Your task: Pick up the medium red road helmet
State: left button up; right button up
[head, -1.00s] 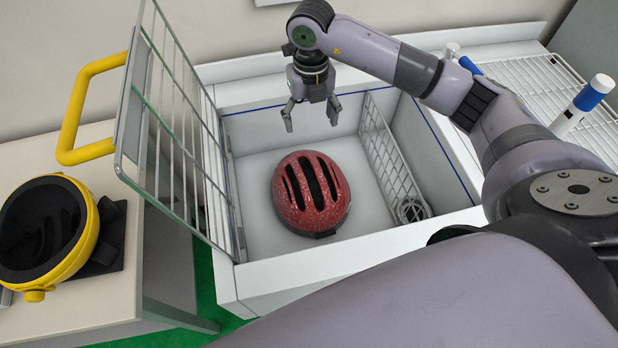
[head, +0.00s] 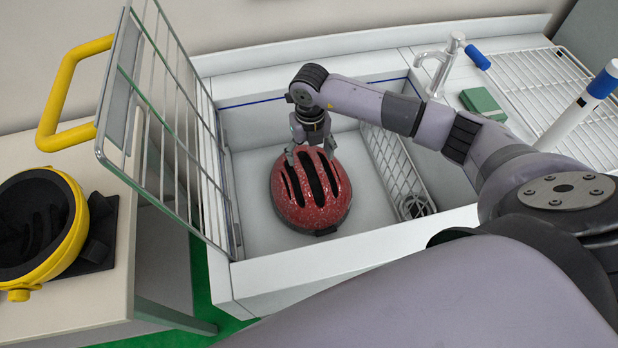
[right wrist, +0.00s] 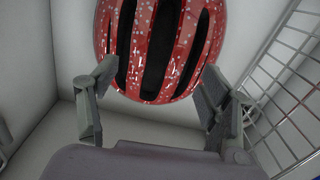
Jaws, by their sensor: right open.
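The red helmet (head: 316,200), speckled with dark vent slots, lies dome up on the floor of the white sink basin (head: 250,210). My right gripper (head: 312,150) is down inside the basin at the helmet's far end. Its fingers are apart. In the right wrist view the helmet (right wrist: 160,45) fills the upper middle, and the open fingers of my right gripper (right wrist: 155,95) stand to either side of its near edge, with nothing held. Whether the fingertips touch the shell cannot be told. My left gripper is not in view.
A wire gate (head: 170,130) with a yellow handle (head: 62,95) stands upright along the basin's left side. A wire rack (head: 395,165) lines its right side. A tap (head: 440,65) and green block (head: 483,103) are at right.

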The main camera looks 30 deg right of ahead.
notch_tip(320, 180, down, 7)
jog(key=p, duration=0.1)
dwell(0.4)
jog(key=shift+w+r, duration=0.1)
jog(key=shift+c, duration=0.2)
jog(key=c, duration=1.5)
